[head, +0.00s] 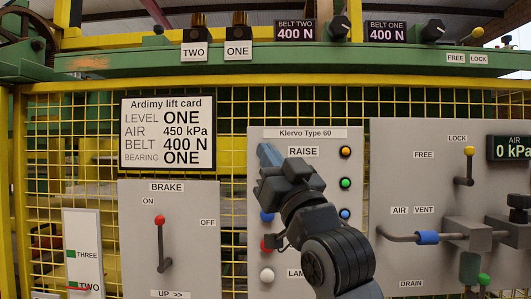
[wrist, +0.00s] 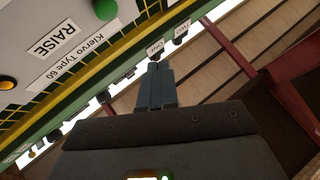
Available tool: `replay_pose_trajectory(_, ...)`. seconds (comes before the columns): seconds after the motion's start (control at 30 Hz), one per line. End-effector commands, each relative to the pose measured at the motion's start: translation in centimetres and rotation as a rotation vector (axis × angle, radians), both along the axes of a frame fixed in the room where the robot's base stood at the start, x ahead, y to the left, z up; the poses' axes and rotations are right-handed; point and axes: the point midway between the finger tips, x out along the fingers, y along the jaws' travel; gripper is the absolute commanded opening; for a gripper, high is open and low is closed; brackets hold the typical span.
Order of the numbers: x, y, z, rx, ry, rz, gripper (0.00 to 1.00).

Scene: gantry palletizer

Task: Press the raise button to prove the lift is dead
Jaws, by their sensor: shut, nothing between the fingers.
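The grey Klervo Type 60 panel (head: 325,200) carries a RAISE label (head: 303,152). In the head view an orange round light or button (head: 345,152) is to the label's right; my gripper covers the spot to its left. The wrist view shows a green button (wrist: 105,9) on that side of the RAISE label (wrist: 54,38). My gripper (head: 266,150) is shut and empty in front of the panel's upper left. In the wrist view its closed fingers (wrist: 155,72) lie to the side of the green button, apart from it in the picture. I cannot tell their distance from the panel.
Left stands the BRAKE panel (head: 190,240) with a red-knobbed lever (head: 160,222), under the Ardimy lift card (head: 168,134). Right is an air panel (head: 400,160) with valve levers and a gauge (head: 512,148) reading 0 kPa. A green beam (head: 200,62) crosses above.

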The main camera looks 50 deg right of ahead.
Motion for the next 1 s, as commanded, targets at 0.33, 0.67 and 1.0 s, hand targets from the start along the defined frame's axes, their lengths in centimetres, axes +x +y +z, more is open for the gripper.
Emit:
replay_pose_trajectory(0.33, 1.6, -2.0, -0.1, -0.001, 0.001, -0.002, 0.00)
replay_pose_trajectory(0.67, 4.1, -5.3, -0.2, 0.000, 0.001, -0.001, 0.00)
replay_pose_trajectory(1.0, 5.4, -6.9, 0.0, 0.001, 0.000, 0.001, 0.00)
